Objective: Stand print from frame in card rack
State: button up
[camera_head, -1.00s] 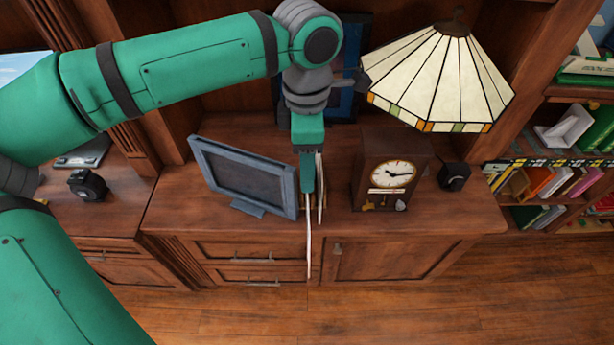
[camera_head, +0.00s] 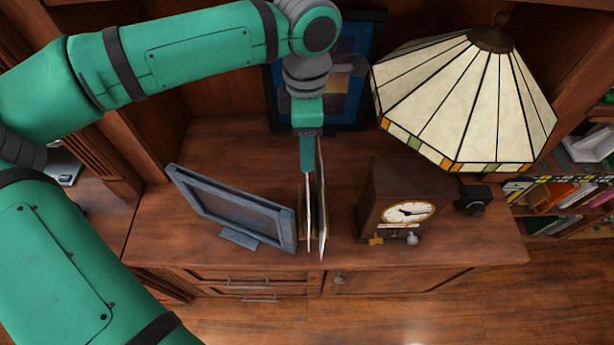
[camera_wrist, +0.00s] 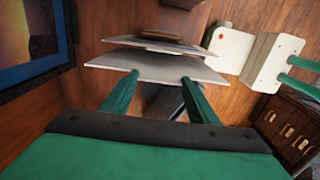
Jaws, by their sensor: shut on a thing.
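My gripper (camera_head: 307,168) points down over the cabinet top, between the grey frame and the clock. It is shut on the print (camera_head: 308,215), a thin pale sheet standing upright and seen nearly edge-on. In the wrist view, the print (camera_wrist: 160,67) is a pale sheet at the fingertips. A second thin upright sheet (camera_head: 321,205) stands close on its right. A small part of the wooden card rack (camera_head: 301,216) shows beside the print; most of it is hidden. I cannot tell whether the print touches the rack. The grey frame (camera_head: 232,207) leans on its stand at left.
A wooden clock (camera_head: 375,202) stands right of the sheets, under a large stained-glass lamp (camera_head: 465,95). A small black object (camera_head: 473,201) is beyond it. A blue picture (camera_head: 352,108) stands at the back. The cabinet top (camera_head: 225,150) behind the grey frame is clear.

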notch_tip(320, 180, down, 7)
jog(key=shift+s+r, duration=0.15)
dwell(0.4)
jog(key=o, duration=1.3)
notch_tip(320, 180, up, 12)
jog(key=shift+r, duration=0.1)
jog(key=shift+a, duration=0.1)
